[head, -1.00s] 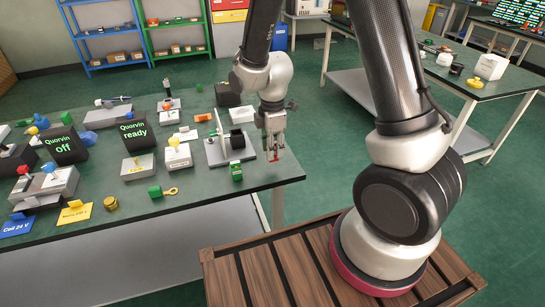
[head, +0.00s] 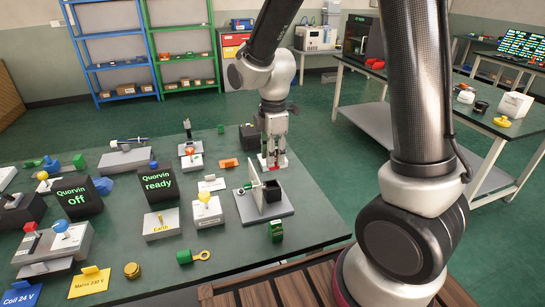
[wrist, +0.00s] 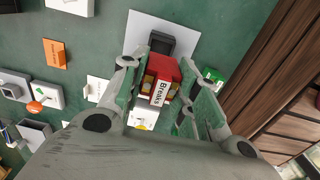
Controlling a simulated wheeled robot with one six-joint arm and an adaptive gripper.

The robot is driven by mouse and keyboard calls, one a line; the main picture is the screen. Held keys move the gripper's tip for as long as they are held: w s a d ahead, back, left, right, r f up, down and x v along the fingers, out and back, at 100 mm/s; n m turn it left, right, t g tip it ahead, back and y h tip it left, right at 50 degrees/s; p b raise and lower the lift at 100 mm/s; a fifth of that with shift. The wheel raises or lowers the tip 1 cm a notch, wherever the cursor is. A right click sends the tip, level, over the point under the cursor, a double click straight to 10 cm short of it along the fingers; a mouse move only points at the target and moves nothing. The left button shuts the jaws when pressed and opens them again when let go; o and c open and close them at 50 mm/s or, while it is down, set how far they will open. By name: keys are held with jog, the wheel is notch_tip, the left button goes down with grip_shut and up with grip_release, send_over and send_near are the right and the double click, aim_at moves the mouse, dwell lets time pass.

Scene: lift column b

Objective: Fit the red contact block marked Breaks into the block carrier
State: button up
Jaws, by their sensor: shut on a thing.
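My gripper (head: 272,163) is shut on the red contact block (wrist: 166,82), whose white label reads "Breaks" in the wrist view. The block shows as a small red spot at the fingertips in the head view. What looks like the block carrier is a pale base plate (head: 247,209) with an upright pale panel and a black block (head: 271,191) on it. In the head view the fingertips are just above and behind the black block. In the wrist view the red block overlaps the near edge of the black part (wrist: 187,44). I cannot tell whether they touch.
A green block (head: 276,231) stands on the bench in front of the carrier. A white unit with a yellow knob (head: 207,212) is to its left, and an orange piece (head: 229,162) lies behind left. The "Quorvin ready" display (head: 158,181) is further left. The bench's right edge is close by.

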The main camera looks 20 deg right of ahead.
jog(key=shift+w+a, duration=0.1)
jog(key=shift+w, duration=0.05)
send_over(272, 188)
jog(key=shift+f, duration=2.85)
jog(key=shift+f, duration=0.1)
jog(key=shift+f, duration=0.45)
jog(key=shift+f, duration=0.8)
jog(key=o, duration=1.1)
jog(key=shift+c, duration=0.2)
